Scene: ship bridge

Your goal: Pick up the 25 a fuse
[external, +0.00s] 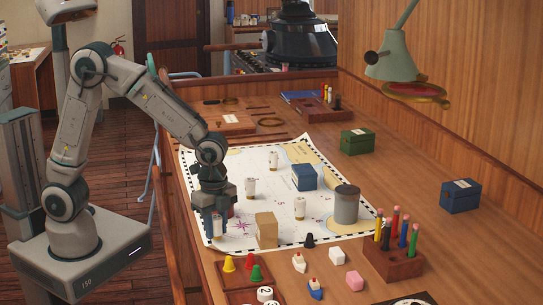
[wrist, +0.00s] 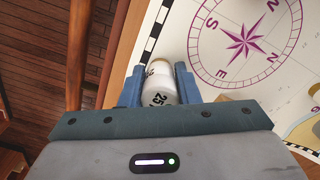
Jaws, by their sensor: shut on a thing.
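The 25 A fuse (wrist: 159,88) is a white cylinder with a black "25" on its side. In the wrist view it sits between the two blue fingers of my gripper (wrist: 158,78), which is shut on it. In the external view my gripper (external: 216,222) points down over the near left part of the chart, and the fuse is mostly hidden by the fingers. I cannot tell whether the fuse still touches the chart. Similar white fuses stand upright on the chart: one at the back (external: 273,160), one mid-left (external: 250,187) and one further right (external: 300,207).
The chart (external: 222,165) lies on the wooden desk. A tan block (external: 266,229) stands close right of my gripper. A blue box (external: 304,177) and grey canister (external: 346,204) are farther right. A pencil block (external: 394,262) and game pieces (external: 256,273) are in front.

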